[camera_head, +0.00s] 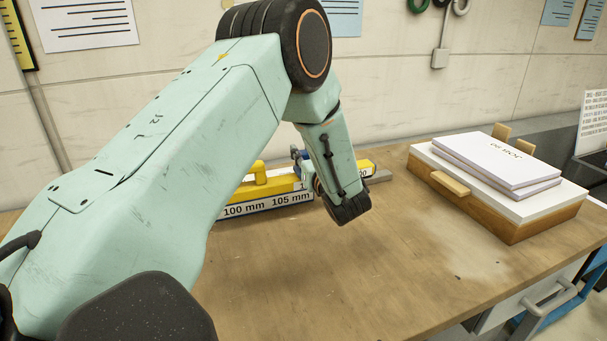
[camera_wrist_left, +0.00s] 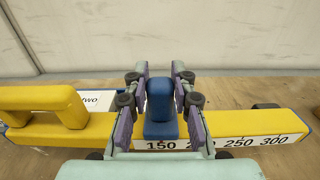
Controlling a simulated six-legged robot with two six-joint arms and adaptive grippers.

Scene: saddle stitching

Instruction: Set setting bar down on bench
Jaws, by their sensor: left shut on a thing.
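The setting bar appears to be the long yellow bar (camera_wrist_left: 240,125) with a white scale marked 150 to 300 on its front and an upright blue grip (camera_wrist_left: 160,108). My left gripper (camera_wrist_left: 160,82) is shut on that blue grip, one finger on each side. In the head view the yellow bar (camera_head: 368,165) shows at the back of the bench (camera_head: 330,275), partly hidden by my left wrist. Whether its underside touches the bench cannot be told. My right gripper is not in view.
A wooden box with a white top (camera_head: 480,197) and stacked white booklets (camera_head: 492,158) stands at the right. The bench front is clear.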

